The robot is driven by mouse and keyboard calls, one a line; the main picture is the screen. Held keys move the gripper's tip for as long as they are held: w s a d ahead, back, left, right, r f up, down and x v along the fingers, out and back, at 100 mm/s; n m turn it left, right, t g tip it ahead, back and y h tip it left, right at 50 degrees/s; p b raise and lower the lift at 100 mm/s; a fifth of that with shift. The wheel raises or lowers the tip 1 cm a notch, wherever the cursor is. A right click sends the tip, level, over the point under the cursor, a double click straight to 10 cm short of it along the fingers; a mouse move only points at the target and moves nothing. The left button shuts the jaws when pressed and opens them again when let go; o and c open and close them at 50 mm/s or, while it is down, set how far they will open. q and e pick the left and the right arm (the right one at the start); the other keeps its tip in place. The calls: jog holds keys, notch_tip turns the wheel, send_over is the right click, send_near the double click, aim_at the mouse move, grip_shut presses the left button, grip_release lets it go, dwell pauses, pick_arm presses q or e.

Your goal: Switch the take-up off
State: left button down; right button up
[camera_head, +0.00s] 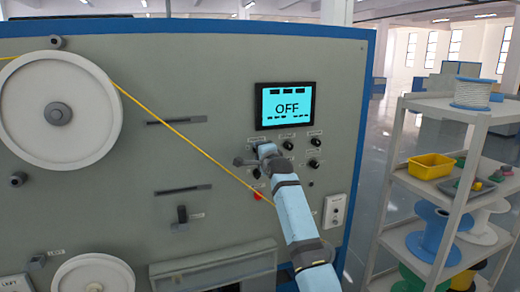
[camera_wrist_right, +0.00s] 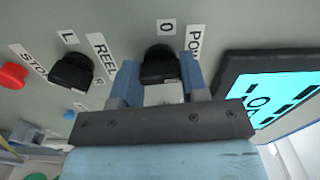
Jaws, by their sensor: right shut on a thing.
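The take-up panel's screen (camera_head: 287,105) is lit cyan and reads OFF; part of it also shows in the right wrist view (camera_wrist_right: 275,98). My right gripper (camera_head: 258,156) is at the panel, just left of and below the screen. In the right wrist view its fingers (camera_wrist_right: 161,82) are shut on a black knob (camera_wrist_right: 159,62), one on each side. Labels by the knob read 0 and, partly cut off, "POW". In the head view my gripper largely hides this knob. My left gripper is not in view.
Another black knob (camera_wrist_right: 72,72) with a REEL label and a red stop button (camera_wrist_right: 12,75) sit beside it. More knobs (camera_head: 314,163) lie right of my arm. A yellow cable (camera_head: 180,133) runs from a white wheel (camera_head: 88,125) towards my forearm. A loaded shelf (camera_head: 400,180) stands right.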

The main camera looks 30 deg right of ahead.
jog(key=n+p, duration=0.1)
jog(key=n, duration=0.2)
jog(key=shift+n, duration=0.3)
jog(key=shift+n+p, duration=0.45)
jog(key=shift+n, duration=1.55)
jog(key=o, duration=0.9)
